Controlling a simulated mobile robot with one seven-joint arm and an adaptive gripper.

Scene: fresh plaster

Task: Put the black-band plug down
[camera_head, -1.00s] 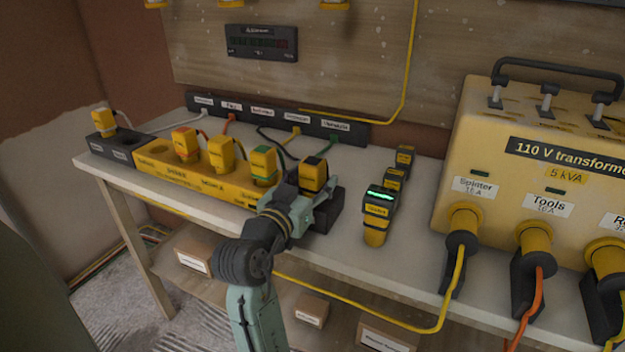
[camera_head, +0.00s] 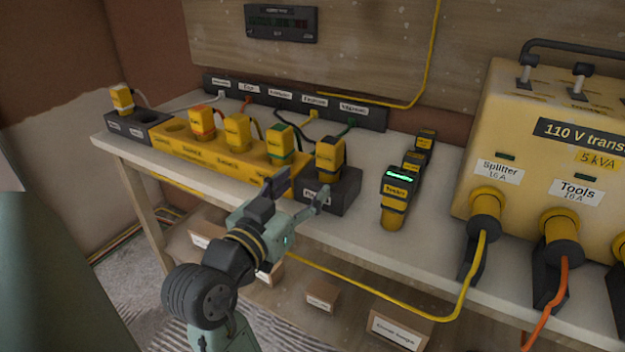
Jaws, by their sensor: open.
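The yellow black-band plug (camera_head: 329,160) stands upright on the dark block (camera_head: 345,196) at the right end of the yellow splitter strip (camera_head: 208,156). Its lower end is hidden, so how deep it sits cannot be told. My gripper (camera_head: 302,190) is open and empty, in front of and below the plug, with its fingers spread and apart from it. The gripper partly covers the block's front label.
Orange-band (camera_head: 202,122), plain yellow (camera_head: 237,132) and green-band (camera_head: 280,143) plugs stand in the strip. A tester with a lit green display (camera_head: 396,197) stands to the right, before the yellow transformer (camera_head: 570,150). Bare bench lies between block and tester.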

